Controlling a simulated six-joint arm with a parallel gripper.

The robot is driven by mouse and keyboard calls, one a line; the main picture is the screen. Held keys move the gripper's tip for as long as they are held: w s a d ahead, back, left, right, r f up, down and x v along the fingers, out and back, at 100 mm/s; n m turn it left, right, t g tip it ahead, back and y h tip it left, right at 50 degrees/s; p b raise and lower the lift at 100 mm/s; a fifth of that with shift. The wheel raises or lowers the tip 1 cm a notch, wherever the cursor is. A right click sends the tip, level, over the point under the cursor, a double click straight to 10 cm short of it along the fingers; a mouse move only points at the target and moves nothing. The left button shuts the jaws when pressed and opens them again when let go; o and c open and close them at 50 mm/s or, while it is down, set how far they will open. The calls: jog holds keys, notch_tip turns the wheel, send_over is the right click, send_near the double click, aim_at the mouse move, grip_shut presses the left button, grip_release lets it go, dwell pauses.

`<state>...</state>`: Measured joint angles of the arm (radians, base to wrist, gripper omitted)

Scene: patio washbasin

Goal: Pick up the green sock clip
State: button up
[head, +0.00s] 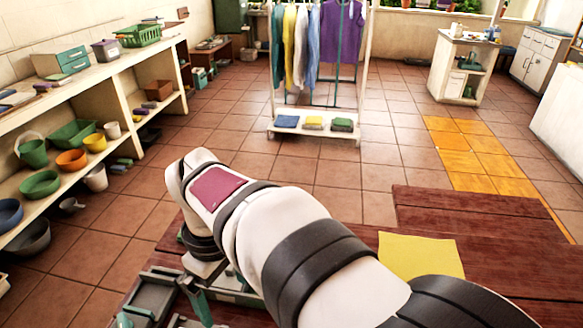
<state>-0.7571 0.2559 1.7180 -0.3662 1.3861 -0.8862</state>
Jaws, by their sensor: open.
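My arm reaches across the lower middle, and its wrist bends down at the left over the edge of the wooden table (480,215). My gripper (190,292) is below the wrist, partly hidden by the arm and small in view; it is open. I make out nothing held in it. A grey-green tray (157,289) with compartments lies beside and under it. A small green thing (124,320) shows at the bottom edge, left of my gripper; I cannot tell if it is the green sock clip. No sock clip is clearly recognisable.
A yellow cloth (420,256) lies on the table right of my arm. Shelves (115,70) with bowls and pots line the left wall. A clothes rack (318,125) stands at the back. The tiled floor between is mostly clear.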

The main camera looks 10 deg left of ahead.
jog(key=s+d+m, duration=0.4)
jog(key=d+m, duration=0.3)
jog(key=d, duration=0.3)
jog(key=s+d+m+y, duration=0.1)
jog(key=s+d+m, duration=0.4)
jog(key=d+m, duration=0.3)
jog(key=shift+d+r, duration=0.3)
jog(key=shift+d, duration=0.8)
jog(key=s+m, duration=0.1)
jog(key=s+d+f+m, duration=0.1)
jog(key=s+m, duration=0.1)
jog(key=s+d+f+m, duration=0.1)
jog(key=shift+s+d+y, duration=0.15)
jog(key=shift+s+y, duration=0.1)
jog(key=shift+y, duration=0.05)
jog(key=shift+c, duration=0.9)
jog(key=shift+s+d+f+m, duration=0.1)
jog(key=shift+s+f+m, duration=0.1)
jog(key=shift+m, duration=0.2)
jog(key=shift+c, duration=2.4)
